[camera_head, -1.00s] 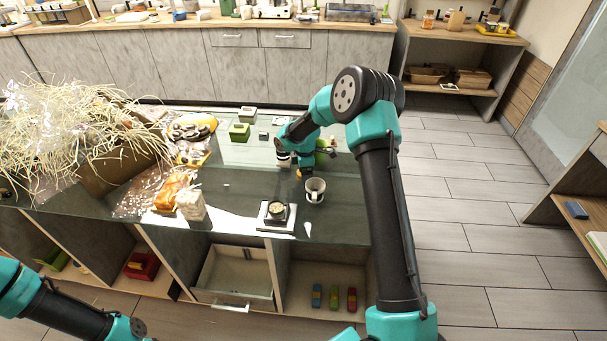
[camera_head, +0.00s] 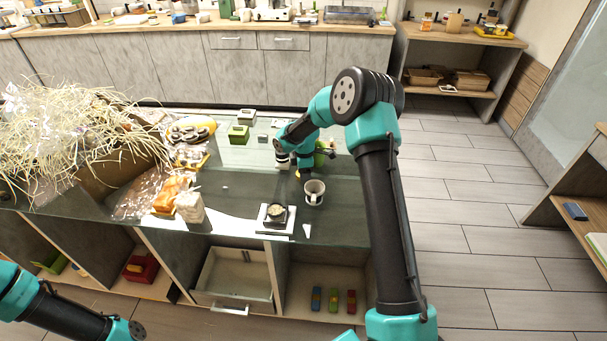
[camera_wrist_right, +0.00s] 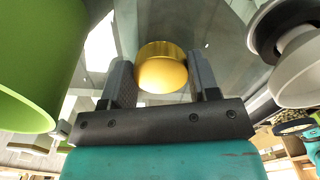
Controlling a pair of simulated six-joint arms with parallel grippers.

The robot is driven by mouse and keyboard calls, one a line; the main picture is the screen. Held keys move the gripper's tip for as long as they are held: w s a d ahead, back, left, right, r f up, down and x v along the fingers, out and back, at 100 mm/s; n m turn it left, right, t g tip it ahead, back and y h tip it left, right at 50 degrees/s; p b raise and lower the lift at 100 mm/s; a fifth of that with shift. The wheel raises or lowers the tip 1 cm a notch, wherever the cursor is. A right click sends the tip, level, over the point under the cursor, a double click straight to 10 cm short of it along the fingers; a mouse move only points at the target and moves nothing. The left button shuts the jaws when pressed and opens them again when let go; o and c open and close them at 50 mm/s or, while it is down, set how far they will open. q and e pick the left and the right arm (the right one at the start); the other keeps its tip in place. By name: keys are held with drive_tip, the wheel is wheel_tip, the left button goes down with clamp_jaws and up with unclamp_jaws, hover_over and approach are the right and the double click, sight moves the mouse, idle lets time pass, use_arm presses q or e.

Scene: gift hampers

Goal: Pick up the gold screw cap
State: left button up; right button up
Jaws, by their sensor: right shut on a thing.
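The gold screw cap (camera_wrist_right: 162,68) is a short, shiny gold cylinder between the two dark fingers in the right wrist view. My right gripper (camera_wrist_right: 161,80) is shut on it. In the head view my right gripper (camera_head: 302,173) is low over the glass tabletop, just behind a white cup (camera_head: 314,199). The cap is too small and too covered by the gripper to make out there. I cannot tell whether it still touches the table. Of my left arm only links show at the lower left; its gripper is out of view.
A green object (camera_wrist_right: 35,70) is close on the left in the wrist view, and a white round vessel (camera_wrist_right: 299,70) close on the right. A scale (camera_head: 275,226) is at the table's front edge. A shredded-filler basket (camera_head: 100,178) fills the left side.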

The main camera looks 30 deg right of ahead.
wheel_tip(320, 180, up, 10)
drive_tip(key=shift+f, duration=0.2)
idle(0.6)
